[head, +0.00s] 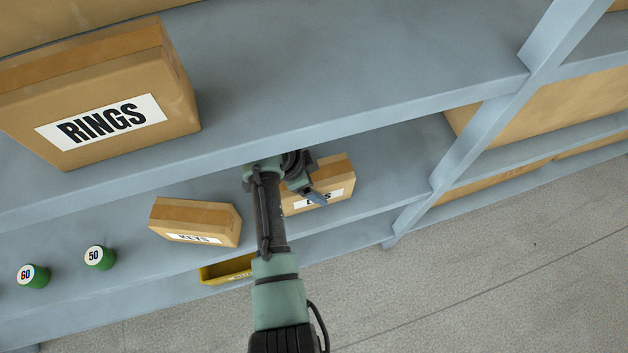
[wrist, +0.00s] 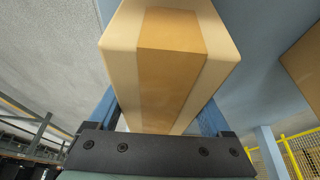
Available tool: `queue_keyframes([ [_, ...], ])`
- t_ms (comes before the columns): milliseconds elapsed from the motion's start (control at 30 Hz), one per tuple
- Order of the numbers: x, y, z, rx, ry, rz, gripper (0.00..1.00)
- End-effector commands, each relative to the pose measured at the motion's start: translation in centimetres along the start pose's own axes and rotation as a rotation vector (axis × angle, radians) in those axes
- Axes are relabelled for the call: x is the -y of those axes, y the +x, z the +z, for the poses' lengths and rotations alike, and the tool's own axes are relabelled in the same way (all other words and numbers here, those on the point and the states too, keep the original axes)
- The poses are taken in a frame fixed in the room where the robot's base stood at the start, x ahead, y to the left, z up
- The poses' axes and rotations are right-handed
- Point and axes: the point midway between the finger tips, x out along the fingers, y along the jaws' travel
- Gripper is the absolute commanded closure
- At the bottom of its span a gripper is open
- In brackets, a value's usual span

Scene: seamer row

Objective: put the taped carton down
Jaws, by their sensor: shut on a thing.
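The taped carton (wrist: 172,70) fills the middle of the wrist view, tan with a broad brown tape strip along it. My gripper (wrist: 165,125) is shut on it, with a blue finger along each side. In the head view my gripper (head: 316,196) is at the lower shelf, and the carton (head: 336,172) shows just behind and to the right of it. A finger covers part of its white label, so the word cannot be read in full. I cannot tell whether the carton's underside touches the shelf.
The lower shelf (head: 385,180) has bare room right of the carton, up to a slanting post (head: 465,145). A KEYS carton (head: 195,221) stands to the left, with green cans (head: 99,257) beyond. A RINGS carton (head: 110,105) sits on the upper shelf. A yellow bin (head: 226,270) is below.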

Motion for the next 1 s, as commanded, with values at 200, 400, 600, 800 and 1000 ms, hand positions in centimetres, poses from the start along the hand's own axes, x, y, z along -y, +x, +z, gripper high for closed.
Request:
queue_keyframes([
  [200,0.0,0.3,0.1,0.000,0.000,0.000,0.12],
  [400,0.0,0.2,0.1,0.000,0.000,0.001,0.00],
  [600,0.0,-0.3,-0.1,0.000,0.000,0.000,0.00],
  [800,0.1,-3.7,-0.1,-0.001,-0.001,-0.004,0.00],
  [1000,0.0,-5.1,5.0,-0.001,-0.007,-0.002,0.00],
])
